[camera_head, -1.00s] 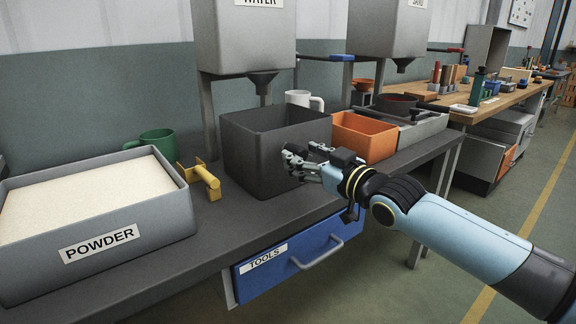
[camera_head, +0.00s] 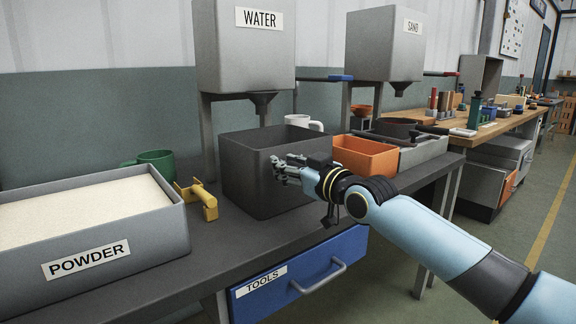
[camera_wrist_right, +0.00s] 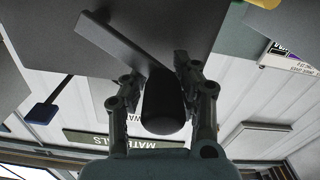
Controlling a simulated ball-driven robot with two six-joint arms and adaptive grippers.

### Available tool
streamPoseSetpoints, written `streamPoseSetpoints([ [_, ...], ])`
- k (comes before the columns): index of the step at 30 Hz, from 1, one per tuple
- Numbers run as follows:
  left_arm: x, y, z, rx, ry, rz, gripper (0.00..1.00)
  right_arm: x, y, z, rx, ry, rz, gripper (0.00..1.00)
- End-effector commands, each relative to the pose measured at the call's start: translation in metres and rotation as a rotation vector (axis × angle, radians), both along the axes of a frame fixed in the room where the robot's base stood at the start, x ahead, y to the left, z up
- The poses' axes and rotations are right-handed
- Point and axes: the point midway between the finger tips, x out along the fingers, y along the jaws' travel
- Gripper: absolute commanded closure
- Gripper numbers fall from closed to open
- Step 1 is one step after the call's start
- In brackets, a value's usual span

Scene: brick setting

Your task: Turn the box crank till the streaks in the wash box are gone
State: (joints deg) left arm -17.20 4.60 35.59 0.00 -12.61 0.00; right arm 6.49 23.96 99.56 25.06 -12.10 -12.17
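The wash box (camera_head: 243,178), a dark grey open box, stands on the bench under the water hopper. Its floor is hidden by its walls, and no streaks can be made out. My right gripper (camera_head: 280,170) is at the box's front side. In the right wrist view, a dark rounded crank handle (camera_wrist_right: 163,106) lies between the fingers of my right gripper (camera_wrist_right: 163,88), which appear closed around it. A grey bar (camera_wrist_right: 122,45), apparently the crank arm, shows beyond it. My left gripper is not in view.
An orange bin (camera_head: 362,162) stands right of the box, close to my right wrist. A yellow bracket (camera_head: 200,197), a green mug (camera_head: 157,160) and the powder tray (camera_head: 88,262) are at left. The blue tools drawer (camera_head: 305,277) is below the bench edge.

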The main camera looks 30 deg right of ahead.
Motion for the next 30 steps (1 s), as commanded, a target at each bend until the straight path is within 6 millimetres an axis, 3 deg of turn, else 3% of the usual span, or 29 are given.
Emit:
streamPoseSetpoints([
  [1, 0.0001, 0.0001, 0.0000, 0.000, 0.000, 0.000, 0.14, -0.0001, 0.0001, -0.0002, 0.000, 0.000, 0.000, 0.84],
  [5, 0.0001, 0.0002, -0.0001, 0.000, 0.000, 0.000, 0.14, -0.0001, 0.0000, -0.0003, 0.001, 0.000, 0.000, 1.00],
  [30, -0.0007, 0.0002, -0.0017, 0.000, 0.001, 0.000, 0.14, 0.0029, 0.0002, -0.0022, 0.023, 0.008, 0.000, 1.00],
])
